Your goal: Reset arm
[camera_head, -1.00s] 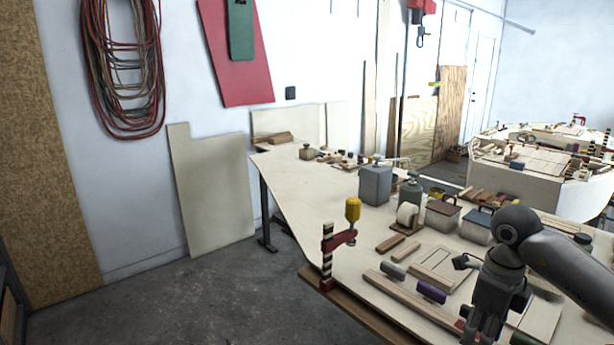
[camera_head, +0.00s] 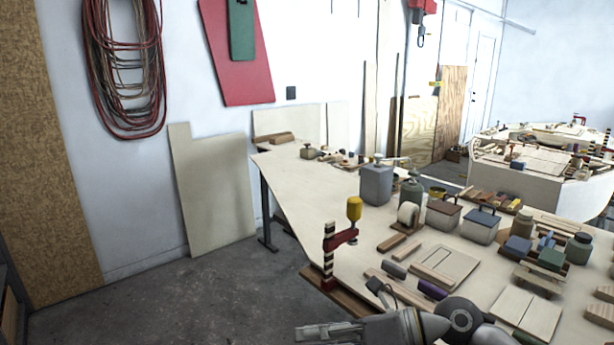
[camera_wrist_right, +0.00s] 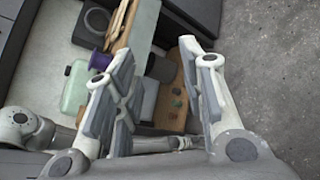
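My right gripper (camera_head: 306,332) shows at the bottom edge of the head view, pointing left, in front of the workbench's near edge. Its arm comes in from the lower right, and part of it is cut off by the frame. In the right wrist view the gripper (camera_wrist_right: 155,55) has its two fingers well apart with nothing held between them. Floor and low surfaces with objects show beyond the fingers. My left gripper is not in view.
The workbench (camera_head: 300,185) carries a red clamp with yellow handle (camera_head: 353,208), a grey canister (camera_head: 376,185), bins, a purple cylinder (camera_head: 432,289) and wood pieces. Bare concrete floor (camera_head: 180,300) lies to the left. A plywood sheet (camera_head: 212,195) leans on the wall.

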